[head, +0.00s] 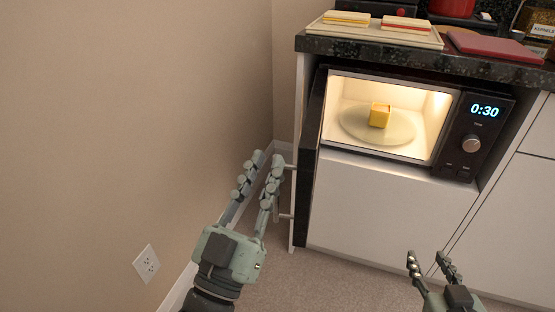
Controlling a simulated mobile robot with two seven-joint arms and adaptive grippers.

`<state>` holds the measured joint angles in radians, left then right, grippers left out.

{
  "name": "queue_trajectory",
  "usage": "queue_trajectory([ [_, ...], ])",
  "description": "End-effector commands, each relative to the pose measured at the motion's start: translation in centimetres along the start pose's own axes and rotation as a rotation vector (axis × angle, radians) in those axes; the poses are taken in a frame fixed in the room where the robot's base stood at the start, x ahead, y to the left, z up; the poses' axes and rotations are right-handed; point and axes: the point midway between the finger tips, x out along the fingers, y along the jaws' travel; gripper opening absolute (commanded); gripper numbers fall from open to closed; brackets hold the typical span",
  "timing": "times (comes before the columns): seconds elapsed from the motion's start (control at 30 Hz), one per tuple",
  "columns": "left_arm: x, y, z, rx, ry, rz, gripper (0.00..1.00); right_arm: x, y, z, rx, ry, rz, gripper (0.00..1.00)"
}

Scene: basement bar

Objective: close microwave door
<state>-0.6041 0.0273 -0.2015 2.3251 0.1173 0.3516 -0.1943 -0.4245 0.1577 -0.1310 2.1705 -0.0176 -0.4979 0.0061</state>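The microwave (467,138) is set in the counter's cabinet, with its lit interior exposed. Its black door (311,165) stands wide open at the left, seen nearly edge-on. A pale bar handle (285,215) sticks out from the door's left side. My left gripper (267,157) is open, with its fingers pointing up beside the handle. The right-hand finger overlaps the handle in view, and I cannot tell whether they touch. My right gripper (427,258) is open and empty in front of the lower cabinet. A yellow block (380,115) sits on the glass turntable (352,126) inside.
A beige wall (130,120) with an outlet (146,264) is close on the left of the door. The dark countertop (375,50) holds a tray (340,32) with sandwich-like items and a red board (495,46). Carpet (340,275) lies clear below the door.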

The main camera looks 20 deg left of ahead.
Motion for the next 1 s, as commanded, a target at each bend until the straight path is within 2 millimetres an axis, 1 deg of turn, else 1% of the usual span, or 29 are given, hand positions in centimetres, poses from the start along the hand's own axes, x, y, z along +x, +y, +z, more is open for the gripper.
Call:
queue_trajectory([
  [0.03,0.0,-0.2,0.1,0.008,-0.083,-0.01,0.18,-1.1,1.0,2.6,-0.004,-0.155,0.015,0.4],
  [0.07,-0.4,-0.3,0.8,0.014,-0.129,-0.013,0.18,-1.7,1.5,4.7,-0.005,-0.243,0.022,0.4],
  [0.1,-1.0,-0.4,1.6,0.02,-0.186,-0.017,0.18,-2.8,2.1,7.2,-0.006,-0.356,0.034,0.4],
  [0.17,-1.9,-0.5,2.7,0.026,-0.268,-0.02,0.18,-4.8,3.0,10.6,-0.006,-0.512,0.048,0.4],
  [0.2,-2.5,-0.5,3.4,0.032,-0.316,-0.021,0.18,-6.3,3.5,12.6,-0.005,-0.607,0.058,0.4],
  [0.3,-4.1,-0.7,4.7,0.039,-0.417,-0.023,0.18,-10.0,4.5,16.4,-0.001,-0.809,0.078,0.4],
  [0.4,-5.2,-0.7,5.5,0.043,-0.478,-0.022,0.18,-12.5,5.1,18.6,0.003,-0.931,0.09,0.4],
  [0.5,-5.3,-0.7,6.2,0.044,-0.499,-0.022,0.18,-13.5,5.3,19.5,0.005,-0.98,0.095,0.4],
  [0.57,-4.9,-0.7,6.5,0.044,-0.501,-0.022,0.18,-13.6,5.3,19.7,0.006,-0.986,0.095,0.4],
  [0.8,-1.4,-0.9,8.2,0.046,-0.495,-0.022,0.18,-13.3,5.2,20.1,0.007,-0.983,0.092,0.4],
  [1.0,0.6,-0.9,9.4,0.044,-0.497,-0.022,0.18,-13.2,5.2,20.2,0.009,-0.983,0.09,0.4],
])
